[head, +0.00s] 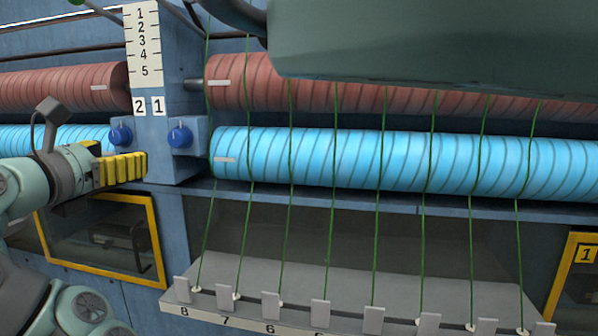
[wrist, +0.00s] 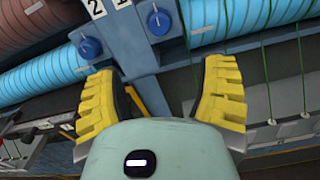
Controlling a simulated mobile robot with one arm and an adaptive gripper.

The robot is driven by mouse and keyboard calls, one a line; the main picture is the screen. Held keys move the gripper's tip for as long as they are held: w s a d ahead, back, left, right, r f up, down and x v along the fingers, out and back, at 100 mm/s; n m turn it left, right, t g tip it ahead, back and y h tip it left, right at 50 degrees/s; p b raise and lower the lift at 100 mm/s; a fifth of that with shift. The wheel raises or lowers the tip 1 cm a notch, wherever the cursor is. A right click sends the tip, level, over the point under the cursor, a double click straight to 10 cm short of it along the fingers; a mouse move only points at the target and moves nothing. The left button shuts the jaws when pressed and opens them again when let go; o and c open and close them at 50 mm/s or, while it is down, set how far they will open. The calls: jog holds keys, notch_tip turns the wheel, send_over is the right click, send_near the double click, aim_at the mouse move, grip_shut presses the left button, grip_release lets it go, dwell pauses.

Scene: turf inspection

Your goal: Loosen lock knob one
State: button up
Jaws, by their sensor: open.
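Lock knob one (head: 180,137) is the blue round knob on the right side of the blue post, below the label 1. In the wrist view it shows at the top (wrist: 160,22), above the gap between the fingers. A second blue knob (head: 121,134) sits left of it, on the label 2 side; it also shows in the wrist view (wrist: 90,47). My gripper (head: 122,169), with yellow ribbed fingers, appears below the second knob and lower left of knob one. In the wrist view its fingers (wrist: 160,92) are spread apart with nothing between them. It touches neither knob.
A white scale plate (head: 142,45) is on the post. A red roller (head: 310,85) and a light-blue roller (head: 400,160) run right, with green yarns hanging before them. A grey ledge (head: 240,314) with several tabs lies below. A yellow-framed window (head: 158,240) is beneath my gripper.

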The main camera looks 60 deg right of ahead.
aim_at(174, 141)
jog(key=p+x, duration=0.3)
jog(key=x, duration=0.4)
jog(key=p+x, duration=0.3)
jog(key=x, duration=0.4)
jog(key=shift+r, duration=0.25)
jog(key=shift+p+x, duration=0.45)
jog(key=shift+x, duration=0.4)
jog(key=shift+f, duration=0.2)
jog(key=c, duration=1.2)
